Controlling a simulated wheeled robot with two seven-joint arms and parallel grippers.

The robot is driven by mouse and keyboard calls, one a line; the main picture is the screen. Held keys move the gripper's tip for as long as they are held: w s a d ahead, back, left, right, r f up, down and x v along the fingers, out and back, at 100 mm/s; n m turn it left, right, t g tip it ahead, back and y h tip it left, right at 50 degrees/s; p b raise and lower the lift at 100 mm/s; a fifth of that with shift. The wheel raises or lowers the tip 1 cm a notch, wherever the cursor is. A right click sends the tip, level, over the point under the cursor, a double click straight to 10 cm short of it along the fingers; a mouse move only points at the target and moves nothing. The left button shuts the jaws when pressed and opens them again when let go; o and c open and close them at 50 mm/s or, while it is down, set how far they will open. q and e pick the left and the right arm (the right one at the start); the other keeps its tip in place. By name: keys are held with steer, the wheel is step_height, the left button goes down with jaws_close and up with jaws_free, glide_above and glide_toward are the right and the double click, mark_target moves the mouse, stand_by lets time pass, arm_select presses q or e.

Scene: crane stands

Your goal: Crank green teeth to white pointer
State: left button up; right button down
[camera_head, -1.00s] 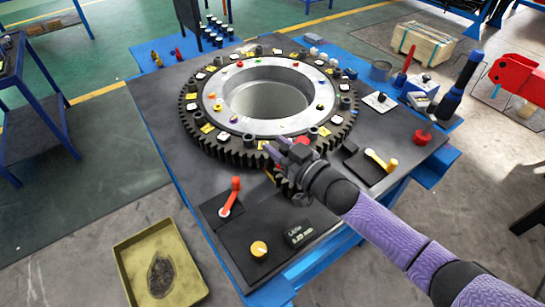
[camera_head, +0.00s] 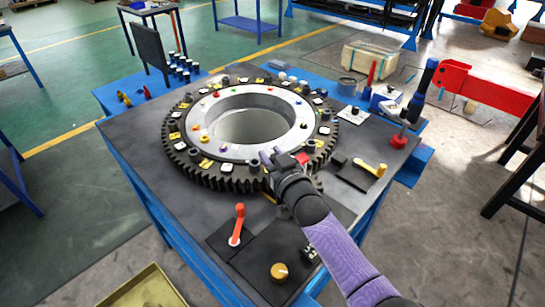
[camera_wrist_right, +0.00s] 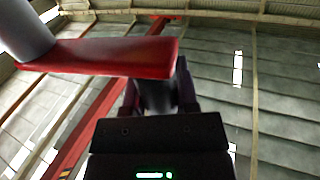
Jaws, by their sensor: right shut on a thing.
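The large dark toothed ring gear (camera_head: 225,182) lies flat on the bench, around a pale metal ring with an open centre. Coloured studs and yellow and white tags dot its top. No green teeth or white pointer can be made out. My right gripper (camera_head: 270,160) is at the gear's near right edge. A red piece of the crank (camera_head: 302,158) shows beside it. In the right wrist view the red crank arm (camera_wrist_right: 110,57) runs from a grey post, and my right gripper (camera_wrist_right: 160,95) is shut on the dark handle at its end. My left gripper is not in view.
An orange lever (camera_head: 238,225) and a yellow knob (camera_head: 279,271) sit at the bench's near side. A yellow tray (camera_head: 145,290) is at the lower left.

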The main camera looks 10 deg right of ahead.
stand_by(0.3)
steer(key=shift+c, duration=1.8)
jaws_free()
steer(key=shift+a, duration=0.1)
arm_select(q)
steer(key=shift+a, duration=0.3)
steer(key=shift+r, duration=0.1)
arm_select(e)
steer(key=shift+s, duration=0.1)
arm_select(q)
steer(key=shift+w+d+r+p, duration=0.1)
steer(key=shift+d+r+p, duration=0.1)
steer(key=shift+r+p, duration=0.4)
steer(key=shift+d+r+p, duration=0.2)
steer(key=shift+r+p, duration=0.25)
steer(key=shift+p, duration=0.1)
arm_select(e)
steer(key=v, duration=0.9)
steer(key=shift+s, duration=0.3)
